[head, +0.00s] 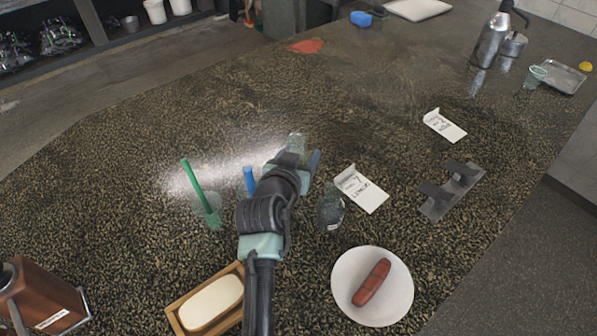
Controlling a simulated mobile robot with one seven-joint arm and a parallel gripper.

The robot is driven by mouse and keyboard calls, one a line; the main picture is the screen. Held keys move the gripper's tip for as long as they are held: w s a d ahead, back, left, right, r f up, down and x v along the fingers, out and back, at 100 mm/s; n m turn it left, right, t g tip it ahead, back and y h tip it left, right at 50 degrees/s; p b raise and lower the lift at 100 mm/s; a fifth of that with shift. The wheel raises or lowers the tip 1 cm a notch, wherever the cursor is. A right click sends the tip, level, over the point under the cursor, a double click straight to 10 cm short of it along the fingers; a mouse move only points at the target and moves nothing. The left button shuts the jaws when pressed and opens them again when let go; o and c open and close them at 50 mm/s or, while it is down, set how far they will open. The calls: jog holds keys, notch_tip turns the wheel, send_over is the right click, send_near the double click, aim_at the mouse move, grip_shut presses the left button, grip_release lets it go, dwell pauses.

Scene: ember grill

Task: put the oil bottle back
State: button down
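A small dark, see-through bottle with a pale label (330,210) stands on the speckled counter, just right of my wrist and above the plate; it may be the oil bottle. My gripper (297,156) is beyond it, low over the middle of the counter. A clear, glassy thing (297,142) shows at the fingertips. My own wrist hides most of the fingers, so I cannot tell whether they hold it or are only beside it.
A white plate (345,300) with a sausage (372,283), a wooden tray (178,318), a green brush (193,182), a blue stick (249,180), folded cards (370,194) (444,128) and a metal bracket (440,203) surround my arm.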

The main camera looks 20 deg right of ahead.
jog(key=shift+f, duration=2.5)
jog(key=shift+f+b, duration=0.2)
jog(key=shift+b, duration=0.1)
jog(key=shift+c, duration=0.5)
grip_release()
jog(key=shift+r, duration=0.15)
